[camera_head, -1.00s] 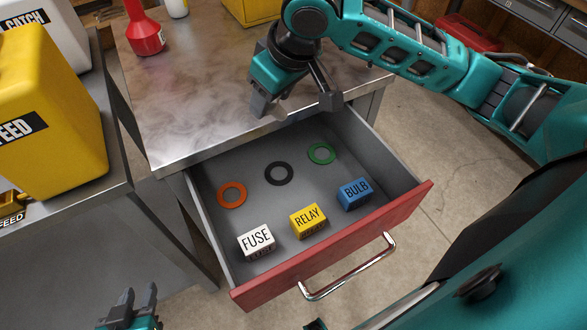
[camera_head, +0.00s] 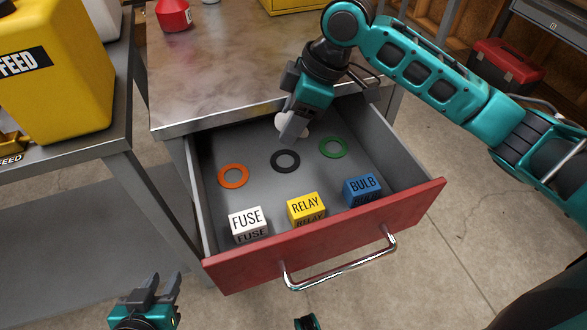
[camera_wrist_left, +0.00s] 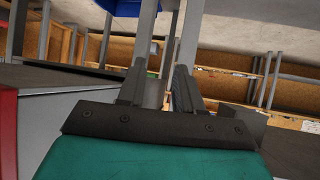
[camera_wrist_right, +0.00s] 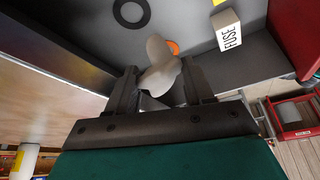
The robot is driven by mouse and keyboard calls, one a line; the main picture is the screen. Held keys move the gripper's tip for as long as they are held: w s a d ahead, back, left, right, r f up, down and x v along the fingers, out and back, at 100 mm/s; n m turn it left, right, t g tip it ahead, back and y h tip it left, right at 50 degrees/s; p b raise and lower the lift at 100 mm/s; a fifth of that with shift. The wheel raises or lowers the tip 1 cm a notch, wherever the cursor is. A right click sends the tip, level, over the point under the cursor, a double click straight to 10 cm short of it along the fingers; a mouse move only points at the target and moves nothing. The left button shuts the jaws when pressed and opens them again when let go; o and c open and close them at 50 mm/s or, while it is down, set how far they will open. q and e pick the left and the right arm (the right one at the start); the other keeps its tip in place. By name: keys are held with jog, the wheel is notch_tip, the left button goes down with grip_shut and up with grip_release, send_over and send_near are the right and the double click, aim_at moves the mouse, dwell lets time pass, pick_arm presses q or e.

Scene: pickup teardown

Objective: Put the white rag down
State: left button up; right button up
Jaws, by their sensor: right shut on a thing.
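The white rag (camera_head: 293,122) is crumpled and held in my right gripper (camera_head: 292,132), over the back part of the open drawer, near the black ring. In the right wrist view the rag (camera_wrist_right: 160,66) sits between the two fingers (camera_wrist_right: 158,92), with the drawer floor beyond it. I cannot tell whether it touches the floor. My left gripper (camera_head: 155,288) is low at the front left, away from the drawer, with its fingers apart and nothing between them.
The grey drawer with a red front (camera_head: 325,240) holds an orange ring (camera_head: 233,164), a black ring (camera_head: 286,151), a green ring (camera_head: 333,138), and FUSE (camera_head: 247,224), RELAY (camera_head: 306,209) and BULB (camera_head: 362,190) blocks. The steel worktop (camera_head: 215,75) is mostly clear.

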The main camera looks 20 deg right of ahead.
notch_tip(320, 180, down, 8)
jog(key=shift+r+b, duration=0.15)
jog(key=shift+b, duration=0.55)
notch_tip(320, 180, down, 5)
jog(key=shift+r+b, duration=0.1)
jog(key=shift+b, duration=0.55)
jog(key=o, duration=1)
pick_arm(q)
jog(key=shift+w+d+f, duration=0.2)
jog(key=shift+d+f, duration=0.3)
jog(key=shift+f, duration=0.2)
jog(key=p, duration=0.1)
jog(key=r+p, duration=0.1)
jog(key=p, duration=0.1)
jog(key=shift+s+a+r, duration=0.25)
jog(key=shift+a, duration=0.1)
pick_arm(e)
jog(key=v, duration=1.2)
jog(key=shift+a, duration=0.1)
